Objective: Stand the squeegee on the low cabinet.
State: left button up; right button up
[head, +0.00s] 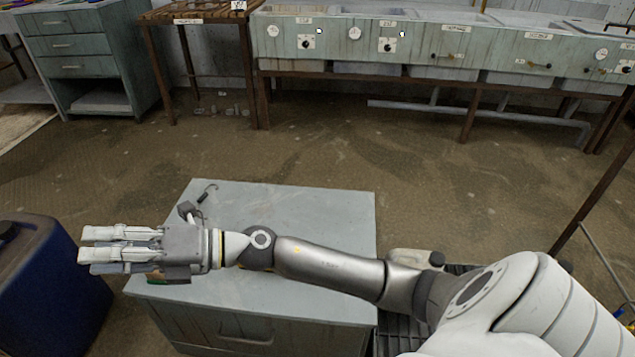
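The low cabinet (300,205), a grey-blue box with a flat top and a drawer front, stands just before me. My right arm reaches across above it from the right. My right gripper (105,244) points left, past the cabinet's left edge. Its pale fingers lie close together side by side; from this angle I cannot tell how far apart they are. I cannot clearly make out the squeegee. A small dark curved piece shows by the wrist, and a small brownish edge shows under the gripper body; I cannot tell what either belongs to. My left gripper is not in view.
A dark blue container (45,285) with a black cap stands left of the cabinet, below the gripper. Behind are a drawer unit (85,45), a brown wooden stand (195,16) and a long sink counter (430,45). The floor between is mostly clear.

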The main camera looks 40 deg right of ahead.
jog(key=w+d+f+m+t+h, duration=0.25)
jog(key=d+m+t+h, duration=0.8)
jog(key=m, duration=0.65)
jog(key=s+d+f+m+g+h, duration=0.4)
jog(key=d+f+m+g+h, duration=0.3)
jog(key=f+m, duration=0.45)
jog(key=s+d+f+m+g, duration=0.1)
jog(key=s+f+g, duration=0.4)
jog(key=s, duration=0.6)
jog(key=s+d+f+m+g, duration=0.1)
jog(key=s+f+m+g, duration=0.2)
jog(key=s+f, duration=0.6)
jog(key=s+g, duration=0.2)
jog(key=shift+s+f, duration=0.3)
jog(key=shift+f, duration=0.05)
jog(key=shift+h, duration=0.25)
